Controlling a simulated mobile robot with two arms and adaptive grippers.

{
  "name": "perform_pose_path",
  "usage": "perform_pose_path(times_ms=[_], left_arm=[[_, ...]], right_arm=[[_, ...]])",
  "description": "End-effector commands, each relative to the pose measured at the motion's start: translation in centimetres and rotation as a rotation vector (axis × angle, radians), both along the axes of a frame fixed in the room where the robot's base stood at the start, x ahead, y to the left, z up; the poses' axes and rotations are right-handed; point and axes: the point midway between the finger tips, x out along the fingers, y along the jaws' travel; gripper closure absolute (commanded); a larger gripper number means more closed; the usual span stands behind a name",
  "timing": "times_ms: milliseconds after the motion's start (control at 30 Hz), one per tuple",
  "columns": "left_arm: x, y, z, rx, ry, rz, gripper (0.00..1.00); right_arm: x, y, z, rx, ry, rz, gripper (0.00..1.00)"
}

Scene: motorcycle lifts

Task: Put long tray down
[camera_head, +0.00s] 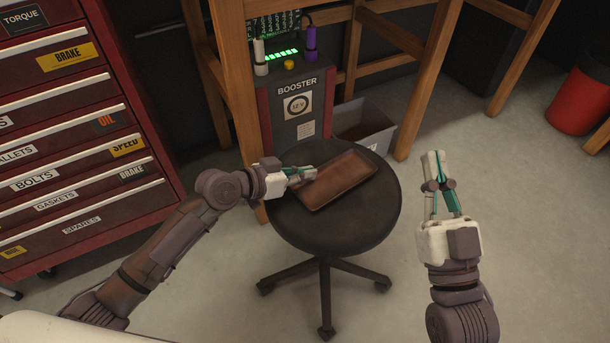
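The long tray (345,180) is a flat brown rectangle over the round black seat of a stool (345,232), lying roughly level. It looks to rest on the seat, but any small gap beneath it cannot be made out. My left gripper (303,175) reaches in from the left and its fingers are close together at the tray's left edge, apparently shut on it; the lower finger is partly hidden. My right gripper (436,164) is to the right of the stool, clear of the tray, pointing away from me with its fingers together and nothing between them.
A red drawer cabinet (75,150) stands at the left. Behind the stool are a booster unit (298,105), a grey bin (365,125) and a wooden bench frame (425,75). A red bucket (582,100) stands at the far right. The floor (535,220) at right is clear.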

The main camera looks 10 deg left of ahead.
Motion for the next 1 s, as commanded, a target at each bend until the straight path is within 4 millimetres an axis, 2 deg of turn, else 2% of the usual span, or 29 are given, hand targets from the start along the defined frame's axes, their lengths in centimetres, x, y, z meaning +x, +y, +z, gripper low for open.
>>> perform_pose_path(times_ms=[467, 667, 1000], left_arm=[[0.04, -0.01, -0.18, -0.002, -0.002, 0.001, 1.0], [0.01, 0.01, -0.24, 0.0, 0.0, 0.0, 0.69], [0.01, 0.01, -0.11, 0.0, 0.0, 0.0, 0.69]], right_arm=[[-0.41, -0.02, 0.65, 0.013, -0.044, 0.003, 1.0], [-0.43, -0.01, 0.69, 0.013, -0.046, 0.003, 1.0], [-0.37, 0.01, 0.68, 0.012, -0.04, 0.003, 1.0]])
